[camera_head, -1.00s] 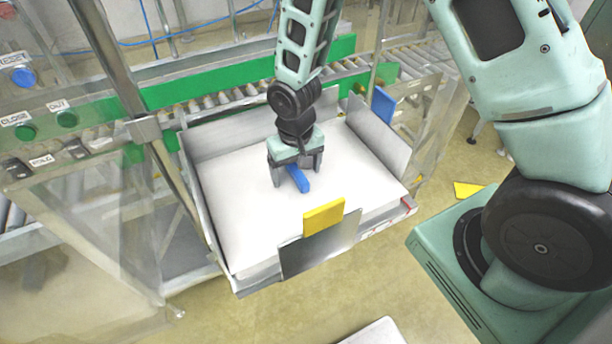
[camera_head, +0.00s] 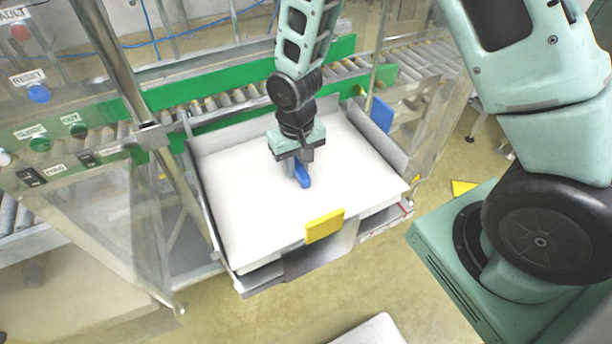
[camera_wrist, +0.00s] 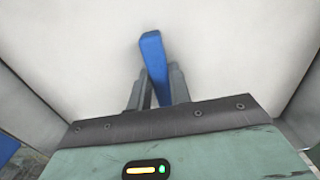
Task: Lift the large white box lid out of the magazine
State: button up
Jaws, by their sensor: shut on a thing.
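The large white box lid (camera_head: 245,205) lies flat across the metal magazine (camera_head: 325,262), its front edge showing above the tray floor near the front left. A blue handle bar (camera_head: 303,178) stands on top of the lid near its middle. My gripper (camera_head: 302,165) points down over the lid and is shut on this blue bar. In the wrist view the bar (camera_wrist: 153,55) sits between the two fingers of my gripper (camera_wrist: 156,88), with white lid surface (camera_wrist: 235,50) all around it. Part of the bar is hidden by the fingers.
Metal walls of the magazine surround the lid, with a yellow block (camera_head: 324,226) at the front and a blue one (camera_head: 381,114) at the back right. A roller conveyor (camera_head: 215,103) runs behind. A clear panel with buttons stands at the left.

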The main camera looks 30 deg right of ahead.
notch_tip(320, 180, up, 13)
jog(key=p, duration=0.9)
jog(key=shift+r, duration=0.2)
jog(key=shift+r+p, duration=0.1)
jog(key=shift+p, duration=0.2)
